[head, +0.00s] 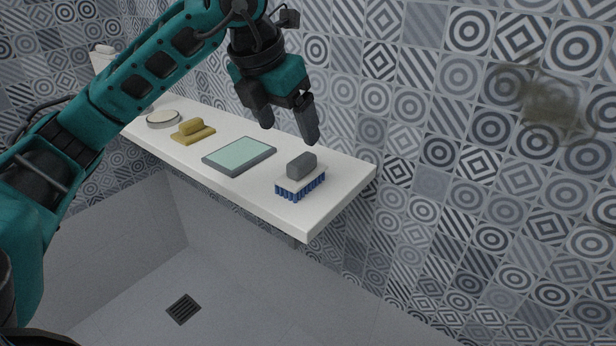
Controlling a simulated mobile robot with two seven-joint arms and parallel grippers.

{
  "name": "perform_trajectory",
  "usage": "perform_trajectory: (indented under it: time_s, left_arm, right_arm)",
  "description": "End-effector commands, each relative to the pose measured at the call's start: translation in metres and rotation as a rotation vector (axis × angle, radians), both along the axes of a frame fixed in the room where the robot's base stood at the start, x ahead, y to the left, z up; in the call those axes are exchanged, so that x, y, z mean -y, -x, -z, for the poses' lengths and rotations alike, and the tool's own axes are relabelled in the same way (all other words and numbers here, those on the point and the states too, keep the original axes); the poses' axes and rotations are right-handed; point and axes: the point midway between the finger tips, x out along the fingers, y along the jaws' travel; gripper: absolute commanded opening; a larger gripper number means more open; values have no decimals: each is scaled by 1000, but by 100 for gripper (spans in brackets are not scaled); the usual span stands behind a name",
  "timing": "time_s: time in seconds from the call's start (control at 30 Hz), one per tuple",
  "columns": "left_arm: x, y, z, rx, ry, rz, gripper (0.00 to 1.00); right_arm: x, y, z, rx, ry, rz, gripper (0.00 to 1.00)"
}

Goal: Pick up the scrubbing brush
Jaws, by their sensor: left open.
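The scrubbing brush (301,177) lies near the right end of a white shelf (335,192). It has a grey block handle on top, a pale base and blue bristles facing down onto the shelf. My left gripper (289,126) is open and empty, its dark fingers pointing down. In the picture it is above and slightly left of the brush and apart from it. My right gripper is not in view.
On the shelf, left of the brush, are a pale green square tray with a grey rim (239,156), a yellow handled block (193,131) and a round dish (163,119). A tiled wall (450,150) stands behind. A floor drain (183,309) lies below.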

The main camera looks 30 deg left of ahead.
Motion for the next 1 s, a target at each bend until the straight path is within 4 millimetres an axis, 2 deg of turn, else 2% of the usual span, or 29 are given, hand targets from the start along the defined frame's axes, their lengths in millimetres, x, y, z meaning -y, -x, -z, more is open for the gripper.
perform_trajectory:
  time_s: [0.1,0.3,0.53,0.8,1.0]
  left_arm:
    - [1,-8,25,-9,1,3,83]
    - [3,-21,55,-5,4,5,83]
    - [3,-29,70,-5,5,5,83]
    - [2,-46,104,-5,4,7,83]
    - [2,-49,109,-1,4,7,83]
  right_arm:
    - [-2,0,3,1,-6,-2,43]
    - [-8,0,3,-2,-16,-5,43]
    - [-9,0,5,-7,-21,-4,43]
    - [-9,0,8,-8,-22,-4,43]
    - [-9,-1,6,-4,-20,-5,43]
